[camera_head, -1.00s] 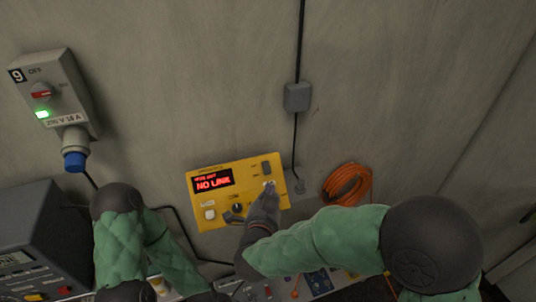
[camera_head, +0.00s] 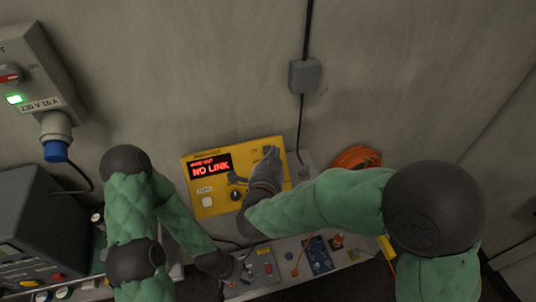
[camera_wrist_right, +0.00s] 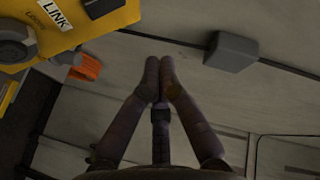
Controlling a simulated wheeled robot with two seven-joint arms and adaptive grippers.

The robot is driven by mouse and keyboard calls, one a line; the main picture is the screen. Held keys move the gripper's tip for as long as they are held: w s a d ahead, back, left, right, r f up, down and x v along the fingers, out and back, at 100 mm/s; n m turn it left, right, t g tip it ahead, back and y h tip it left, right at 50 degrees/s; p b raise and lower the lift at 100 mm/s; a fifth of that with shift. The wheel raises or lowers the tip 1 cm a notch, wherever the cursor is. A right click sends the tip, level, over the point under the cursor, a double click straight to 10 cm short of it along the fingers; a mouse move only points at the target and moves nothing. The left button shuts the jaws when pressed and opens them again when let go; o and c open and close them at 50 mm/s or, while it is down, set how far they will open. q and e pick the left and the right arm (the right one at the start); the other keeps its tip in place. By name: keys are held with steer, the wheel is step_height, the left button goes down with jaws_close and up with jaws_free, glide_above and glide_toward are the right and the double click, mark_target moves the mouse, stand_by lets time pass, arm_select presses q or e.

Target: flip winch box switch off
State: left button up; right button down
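The yellow winch box (camera_head: 243,158) is on the wall, its red display (camera_head: 211,165) reading NO LINK. My right gripper (camera_head: 270,153) is over the box's upper right part and covers the dark switch there. The right wrist view shows part of the yellow box (camera_wrist_right: 60,45) at upper left, with a dark switch-like part (camera_wrist_right: 101,8) at the top edge. There the right gripper's fingertips (camera_wrist_right: 160,62) are together and empty, to the right of the box in the picture. My left gripper (camera_head: 236,272) is low, by the grey panel; its fingers are too unclear to judge.
A grey wall isolator (camera_head: 40,65) with a red knob and lit green lamp is at upper left. A grey junction box (camera_head: 305,75) sits on a cable above the winch box. A coiled orange cable (camera_head: 356,157) hangs at its right. A grey panel (camera_head: 285,262) lies below.

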steer(key=shift+w+a+f+b, duration=0.25)
steer(key=shift+w+f+b, duration=0.45)
steer(key=shift+f, duration=0.25)
steer(key=shift+w+a+f+b, duration=0.25)
steer(key=shift+w+f+b, duration=0.4)
steer(key=shift+w+f, duration=0.25)
steer(key=shift+w+a+f+b, duration=0.25)
steer(key=shift+w+f+b, duration=0.4)
steer(key=shift+f, duration=0.35)
steer(key=shift+f, duration=0.1)
steer(key=shift+w+f+b, duration=0.2)
steer(key=shift+b, duration=0.15)
steer(key=shift+a+f+b, duration=0.1)
steer(key=shift+f+b, duration=0.25)
steer(key=shift+f, duration=0.1)
steer(key=shift+s, duration=0.1)
stand_by(0.3)
